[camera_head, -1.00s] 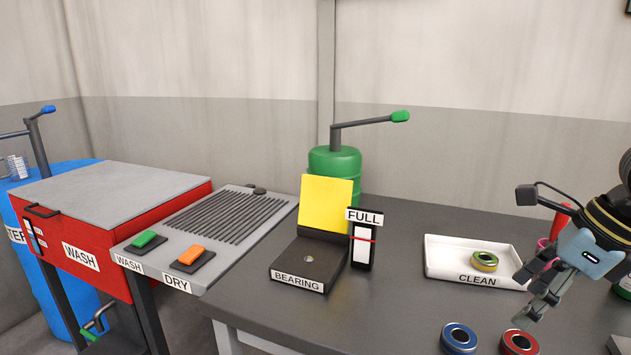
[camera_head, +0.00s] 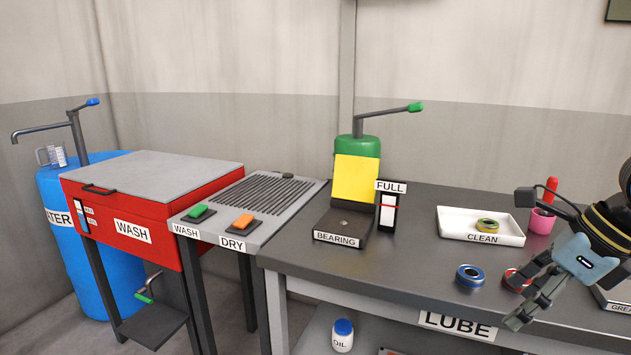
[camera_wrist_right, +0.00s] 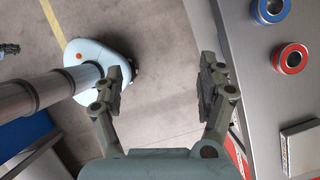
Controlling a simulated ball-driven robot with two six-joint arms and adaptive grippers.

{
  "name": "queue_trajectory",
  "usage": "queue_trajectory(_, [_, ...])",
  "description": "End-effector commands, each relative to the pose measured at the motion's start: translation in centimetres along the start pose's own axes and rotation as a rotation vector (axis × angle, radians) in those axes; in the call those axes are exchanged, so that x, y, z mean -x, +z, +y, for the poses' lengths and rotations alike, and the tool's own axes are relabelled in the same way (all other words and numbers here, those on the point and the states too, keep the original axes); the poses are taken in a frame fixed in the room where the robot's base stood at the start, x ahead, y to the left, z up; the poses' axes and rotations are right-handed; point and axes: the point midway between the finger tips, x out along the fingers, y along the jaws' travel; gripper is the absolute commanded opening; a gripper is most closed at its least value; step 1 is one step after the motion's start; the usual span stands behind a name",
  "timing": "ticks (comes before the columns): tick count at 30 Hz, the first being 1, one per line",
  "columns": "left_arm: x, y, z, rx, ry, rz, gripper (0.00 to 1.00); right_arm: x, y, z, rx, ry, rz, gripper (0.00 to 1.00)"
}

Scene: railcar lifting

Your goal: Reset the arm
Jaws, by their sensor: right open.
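My right gripper (camera_head: 529,299) is at the right of the head view, in front of the table's front edge. In the right wrist view its two fingers (camera_wrist_right: 165,90) are spread apart with nothing between them, and floor shows beyond. My left gripper is not in the head view; a small dark part at the far left of the wrist view is too small to tell. A blue bearing ring (camera_head: 469,275) and a red bearing ring (camera_head: 517,279) lie on the table near the right gripper, both apart from its fingers in the wrist view.
The grey table (camera_head: 400,265) carries a white CLEAN tray (camera_head: 451,224) with a yellow-green ring (camera_head: 487,225), a BEARING stand (camera_head: 340,238) and a FULL gauge (camera_head: 388,212). The red WASH machine (camera_head: 150,200) and blue barrel (camera_head: 68,240) stand left. An OIL bottle (camera_head: 342,337) is below.

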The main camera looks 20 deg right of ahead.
Motion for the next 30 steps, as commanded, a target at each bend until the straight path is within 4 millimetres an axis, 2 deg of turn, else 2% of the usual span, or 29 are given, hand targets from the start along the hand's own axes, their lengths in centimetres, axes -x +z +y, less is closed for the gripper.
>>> queue_trajectory(5, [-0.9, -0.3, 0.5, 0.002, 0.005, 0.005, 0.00, -2.2, -0.9, -0.4, -0.107, 0.022, -0.042, 0.75])
queue_trajectory(11, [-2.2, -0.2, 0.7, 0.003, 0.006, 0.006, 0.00, -6.1, -2.4, -0.9, -0.366, 0.098, -0.129, 0.75])
queue_trajectory(14, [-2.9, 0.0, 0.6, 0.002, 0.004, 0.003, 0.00, -8.9, -3.3, -1.4, -0.567, 0.157, -0.202, 0.75])
queue_trajectory(17, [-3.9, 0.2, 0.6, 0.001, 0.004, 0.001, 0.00, -12.7, -4.7, -1.9, -0.848, 0.235, -0.302, 0.75])
queue_trajectory(20, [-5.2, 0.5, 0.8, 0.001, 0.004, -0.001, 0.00, -18.3, -7.5, -2.6, -1.260, 0.322, -0.438, 0.75])
queue_trajectory(21, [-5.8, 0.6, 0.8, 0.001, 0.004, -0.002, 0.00, -20.9, -9.2, -2.8, -1.456, 0.350, -0.496, 0.75])
queue_trajectory(24, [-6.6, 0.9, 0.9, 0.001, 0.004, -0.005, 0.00, -26.8, -14.0, -2.3, -1.886, 0.370, -0.597, 0.75])
queue_trajectory(26, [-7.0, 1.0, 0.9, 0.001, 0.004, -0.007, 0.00, -29.9, -17.0, -1.3, -2.109, 0.355, -0.631, 0.75])
queue_trajectory(29, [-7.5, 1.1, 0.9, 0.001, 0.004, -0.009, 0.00, -34.5, -22.3, 1.7, -2.445, 0.293, -0.653, 0.75])
queue_trajectory(30, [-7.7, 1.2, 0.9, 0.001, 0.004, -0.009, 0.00, -36.2, -24.4, 3.2, -2.568, 0.256, -0.651, 0.75])
